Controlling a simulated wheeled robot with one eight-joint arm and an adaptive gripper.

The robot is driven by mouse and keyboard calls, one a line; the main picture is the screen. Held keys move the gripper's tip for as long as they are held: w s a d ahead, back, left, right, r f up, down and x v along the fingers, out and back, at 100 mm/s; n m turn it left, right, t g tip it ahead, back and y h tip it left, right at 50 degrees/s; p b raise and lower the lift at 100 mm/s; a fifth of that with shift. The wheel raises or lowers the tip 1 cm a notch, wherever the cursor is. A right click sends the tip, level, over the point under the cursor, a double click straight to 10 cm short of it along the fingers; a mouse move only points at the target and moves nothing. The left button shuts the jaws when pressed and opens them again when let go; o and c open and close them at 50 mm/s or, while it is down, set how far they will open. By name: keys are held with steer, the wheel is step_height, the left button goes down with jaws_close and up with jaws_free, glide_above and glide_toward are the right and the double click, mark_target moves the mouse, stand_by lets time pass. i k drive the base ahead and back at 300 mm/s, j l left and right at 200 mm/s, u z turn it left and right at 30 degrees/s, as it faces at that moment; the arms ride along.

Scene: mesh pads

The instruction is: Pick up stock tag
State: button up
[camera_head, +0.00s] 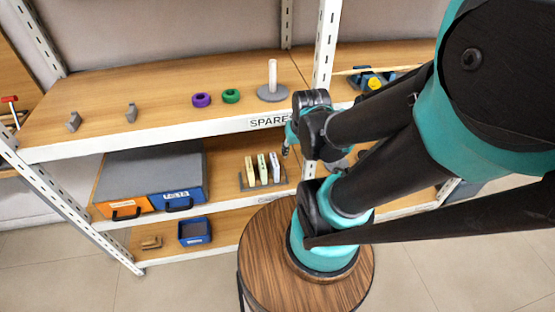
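I cannot tell for certain which item is the stock tag. Several thin upright pieces, pale yellow, green and whitish (263,168), stand in a grey holder (243,185) on the middle shelf. The small print on them is too small to read. My gripper (286,151) is just above and to the right of these pieces, in front of the shelf, and appears apart from them. Its fingers are small and dark, and I cannot see whether they are open or shut.
The top shelf (120,95) carries a purple ring (201,100), a green ring (232,96), a white post on a grey base (272,80) and two grey brackets. Orange and blue bins (178,200) sit at the middle shelf's left. A white upright (325,45) stands near my arm.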

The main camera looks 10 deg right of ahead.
mark_target(275, 168)
steer(key=k+z, duration=0.25)
steer(key=k, duration=0.25)
steer(key=k+l+z, duration=0.3)
steer(key=k, duration=0.15)
